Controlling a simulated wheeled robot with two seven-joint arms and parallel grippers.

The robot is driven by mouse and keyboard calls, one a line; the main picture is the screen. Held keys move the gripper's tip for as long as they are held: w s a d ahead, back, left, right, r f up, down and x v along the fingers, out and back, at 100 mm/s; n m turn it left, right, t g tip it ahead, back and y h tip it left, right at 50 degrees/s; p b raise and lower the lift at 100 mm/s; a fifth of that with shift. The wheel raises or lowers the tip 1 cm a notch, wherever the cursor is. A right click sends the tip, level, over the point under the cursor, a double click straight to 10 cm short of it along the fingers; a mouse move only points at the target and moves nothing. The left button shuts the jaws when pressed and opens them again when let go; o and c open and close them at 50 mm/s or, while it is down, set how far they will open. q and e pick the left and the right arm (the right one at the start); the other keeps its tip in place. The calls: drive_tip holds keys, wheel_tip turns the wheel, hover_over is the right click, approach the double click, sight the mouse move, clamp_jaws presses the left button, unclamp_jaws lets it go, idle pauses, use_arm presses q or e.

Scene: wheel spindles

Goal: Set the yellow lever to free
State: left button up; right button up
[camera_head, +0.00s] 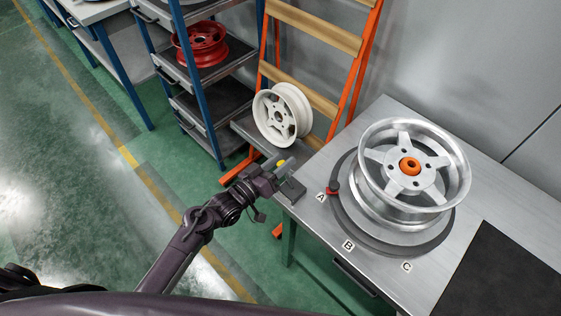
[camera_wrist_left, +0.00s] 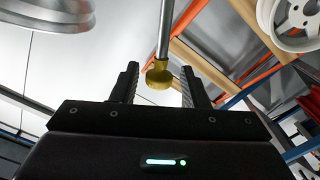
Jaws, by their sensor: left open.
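The yellow lever's knob (camera_head: 281,162) shows at the tip of my left gripper (camera_head: 277,168), by the left corner of the grey bench. In the left wrist view the yellow knob (camera_wrist_left: 159,76) sits at the end of a thin metal rod (camera_wrist_left: 166,28). It lies between the two open fingers of my left gripper (camera_wrist_left: 159,84), with a gap visible on each side. My gripper partly hides the lever and its mount in the head view, and no free or lock marking is readable. My right gripper is not in view.
A silver wheel with an orange hub (camera_head: 410,166) sits on a round dark base marked A, B and C, with a red pointer (camera_head: 332,189) at A. A white wheel (camera_head: 282,114) leans on an orange rack. A red wheel (camera_head: 201,44) lies on a blue shelf. Green floor is open at left.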

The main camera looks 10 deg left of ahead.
use_arm(q)
drive_tip(key=b+v, duration=0.1)
drive_tip(key=v, duration=0.6)
drive_tip(key=shift+s+a, duration=0.2)
drive_tip(key=s+a+f+g+y, duration=0.2)
drive_tip(key=s+f, duration=0.2)
drive_tip(key=f, duration=0.6)
drive_tip(key=s+a+f+g+y, duration=0.2)
drive_tip(key=s+f+y, duration=0.1)
drive_tip(key=f, duration=0.6)
drive_tip(key=s+a+f+g+y, duration=0.2)
drive_tip(key=s+f, duration=0.2)
drive_tip(key=f, duration=0.6)
drive_tip(key=s+a+f+g+y, duration=0.1)
drive_tip(key=s+f+g, duration=0.1)
drive_tip(key=s+f, duration=0.3)
drive_tip(key=s+a+f+m+g+y, duration=0.1)
drive_tip(key=s+a+f+g, duration=0.1)
drive_tip(key=s, duration=1)
drive_tip(key=s+a+f+g+y, duration=0.1)
drive_tip(key=s+a+f+g, duration=0.1)
drive_tip(key=s+f, duration=0.5)
drive_tip(key=shift+s+f+g+y, duration=0.3)
drive_tip(key=shift+s+f+g, duration=0.1)
drive_tip(key=shift+s+g, duration=0.45)
